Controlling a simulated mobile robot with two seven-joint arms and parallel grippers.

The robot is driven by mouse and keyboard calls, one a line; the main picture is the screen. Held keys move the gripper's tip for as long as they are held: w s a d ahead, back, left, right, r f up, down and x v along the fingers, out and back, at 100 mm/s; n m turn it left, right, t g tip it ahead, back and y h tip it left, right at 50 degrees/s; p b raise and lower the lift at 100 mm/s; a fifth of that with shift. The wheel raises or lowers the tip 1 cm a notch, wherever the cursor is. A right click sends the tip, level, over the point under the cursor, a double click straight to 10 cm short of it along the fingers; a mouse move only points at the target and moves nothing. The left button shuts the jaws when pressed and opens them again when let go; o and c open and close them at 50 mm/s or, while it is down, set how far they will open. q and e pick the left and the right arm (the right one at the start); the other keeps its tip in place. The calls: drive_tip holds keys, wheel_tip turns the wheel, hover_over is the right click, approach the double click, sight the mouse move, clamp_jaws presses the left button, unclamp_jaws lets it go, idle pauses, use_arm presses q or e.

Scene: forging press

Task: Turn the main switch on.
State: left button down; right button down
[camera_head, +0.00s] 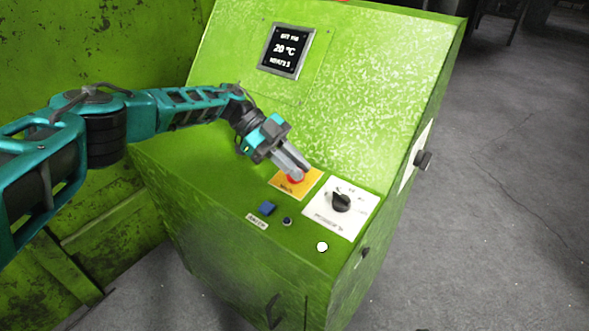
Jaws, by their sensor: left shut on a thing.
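A red knob (295,179) sits on a yellow plate (285,190) on the sloping top of the green control cabinet. The small dark lettering on the plate is too blurred to read surely. My left gripper (299,174) reaches in from the upper left with its grey fingers pointing down to the right. It is shut on the red knob, and its fingers hide much of it. Which way the knob is turned cannot be told. My right gripper is not in view.
A black rotary dial (341,202) on a white plate stands right of the yellow plate. A blue button (267,208), a dark round button (287,222) and a white button (322,247) lie nearer. Another black knob (423,160) protrudes from the cabinet's right side.

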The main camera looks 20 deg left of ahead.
use_arm(q)
drive_tip(key=shift+s+a+f, duration=0.1)
drive_tip(key=shift+f, duration=0.2)
drive_tip(key=c, duration=1.2)
unclamp_jaws()
drive_tip(key=shift+r, duration=0.1)
